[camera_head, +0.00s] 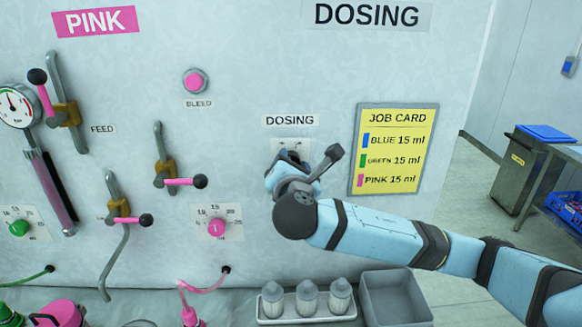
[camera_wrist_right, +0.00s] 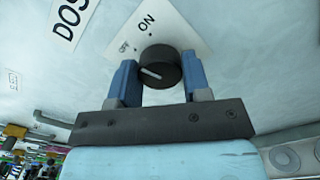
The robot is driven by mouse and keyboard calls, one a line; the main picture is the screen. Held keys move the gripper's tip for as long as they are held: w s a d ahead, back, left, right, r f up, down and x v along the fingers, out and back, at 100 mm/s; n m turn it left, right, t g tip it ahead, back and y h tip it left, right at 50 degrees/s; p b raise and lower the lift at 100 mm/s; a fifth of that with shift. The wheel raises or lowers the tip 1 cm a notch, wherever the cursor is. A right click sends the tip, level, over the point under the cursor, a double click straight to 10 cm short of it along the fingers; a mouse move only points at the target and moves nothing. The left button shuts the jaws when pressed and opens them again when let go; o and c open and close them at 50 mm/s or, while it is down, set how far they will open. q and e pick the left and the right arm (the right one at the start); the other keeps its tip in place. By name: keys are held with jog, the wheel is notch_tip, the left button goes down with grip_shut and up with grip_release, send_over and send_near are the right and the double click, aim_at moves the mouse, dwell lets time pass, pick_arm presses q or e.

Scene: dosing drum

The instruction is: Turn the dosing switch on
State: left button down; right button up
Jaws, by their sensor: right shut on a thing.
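The dosing switch is a round black knob (camera_wrist_right: 160,68) with a white pointer line, on a white plate (camera_wrist_right: 163,30) marked ON at the top and with a smaller mark, hard to read, to its left. The pointer line lies toward the left side of the knob in the wrist view, not toward ON. My right gripper (camera_wrist_right: 158,80) has its blue fingers on either side of the knob and is shut on it. In the head view my right gripper (camera_head: 284,168) is at the switch plate (camera_head: 291,146) under the DOSING label, and hides the knob. My left gripper is not in view.
A yellow job card (camera_head: 394,150) hangs to the right of the switch. Valves with pink handles (camera_head: 185,182) and a pink dial (camera_head: 216,228) are to the left. A rack of bottles (camera_head: 305,318) and a grey bin (camera_head: 396,299) stand below my right arm.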

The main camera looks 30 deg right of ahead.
jog(key=shift+f+m+b, duration=0.1)
jog(key=shift+m+b, duration=0.6)
jog(key=shift+m, duration=3.4)
jog(key=o, duration=0.9)
jog(key=shift+o, duration=0.2)
jog(key=shift+s, duration=0.1)
